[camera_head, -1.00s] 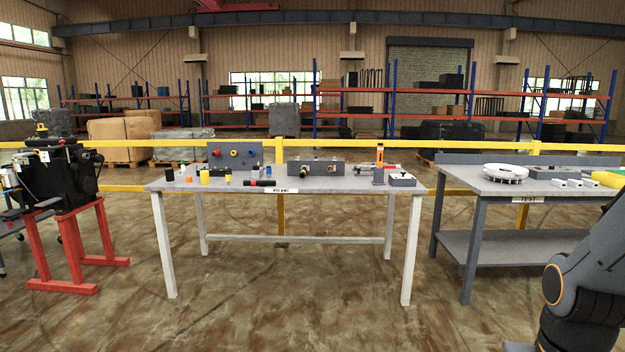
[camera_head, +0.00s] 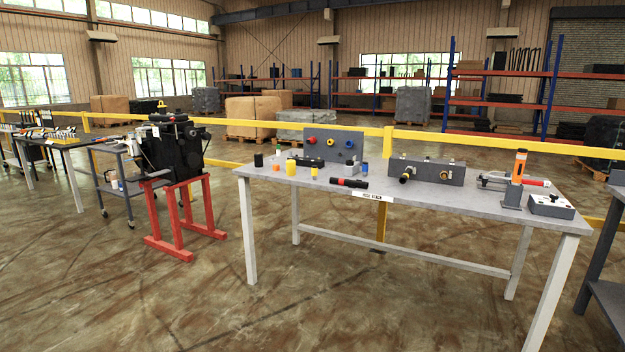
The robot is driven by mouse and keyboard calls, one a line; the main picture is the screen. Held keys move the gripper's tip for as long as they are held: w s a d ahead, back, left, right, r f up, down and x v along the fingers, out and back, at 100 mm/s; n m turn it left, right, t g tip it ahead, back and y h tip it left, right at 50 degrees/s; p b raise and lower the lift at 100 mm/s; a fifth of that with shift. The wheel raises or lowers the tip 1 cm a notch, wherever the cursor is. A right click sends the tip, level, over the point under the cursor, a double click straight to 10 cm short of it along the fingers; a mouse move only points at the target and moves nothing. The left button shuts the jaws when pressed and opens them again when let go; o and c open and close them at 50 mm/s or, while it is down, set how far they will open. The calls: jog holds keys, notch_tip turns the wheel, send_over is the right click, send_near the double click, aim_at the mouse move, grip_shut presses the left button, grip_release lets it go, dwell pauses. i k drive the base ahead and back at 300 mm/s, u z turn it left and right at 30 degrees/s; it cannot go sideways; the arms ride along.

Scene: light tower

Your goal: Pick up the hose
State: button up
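I cannot pick out a hose for certain. A short black cylinder with a red end (camera_head: 349,183) lies near the front edge of the grey-topped workbench (camera_head: 455,203) and looks hose-like or torch-like. A grey box with a black-and-yellow fitting and a brass fitting (camera_head: 426,171) stands on the same bench, to the right of it. My gripper is not in view, and none of my arm shows now.
An upright orange device (camera_head: 519,166) and a small grey switch box (camera_head: 551,205) stand at the bench's right end. A black machine on a red stand (camera_head: 177,150) is to the left. A yellow rail (camera_head: 470,142) runs behind. Floor in front is clear.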

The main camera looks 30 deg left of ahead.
aim_at(357, 184)
jog(key=u, duration=0.55)
jog(key=i, duration=0.8)
jog(key=u, duration=0.45)
jog(key=i, duration=2.55)
jog(key=u, duration=0.35)
